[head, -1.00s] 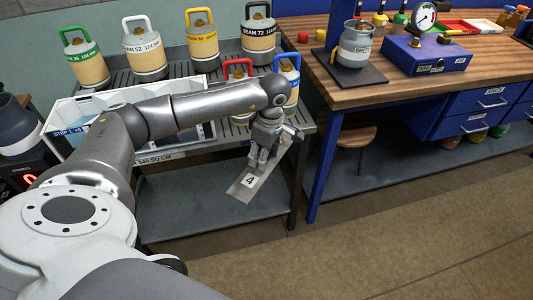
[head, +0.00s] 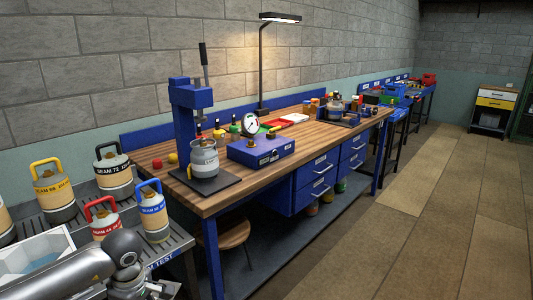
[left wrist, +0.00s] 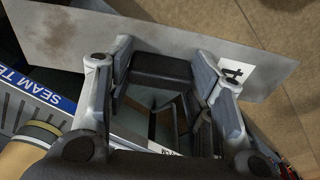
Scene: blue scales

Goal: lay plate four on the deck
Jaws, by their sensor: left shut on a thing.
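Plate four (left wrist: 150,48) is a thin grey metal sheet with a white label reading 4 near its right end. It lies across the top of the left wrist view. My left gripper (left wrist: 163,68) is shut on it, with a finger to each side. In the head view, part of my left gripper (head: 130,282) shows at the bottom left, and the plate is not visible there. I cannot tell which surface is the deck. My right gripper is not in view.
A slatted rack (head: 176,242) with several cylinders stands at the left. A white tray (head: 62,240) is near my arm. The wooden workbench (head: 225,188) carries a blue press (head: 190,100), a cylinder (head: 204,158) and a blue gauge box (head: 262,150). Open floor lies right.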

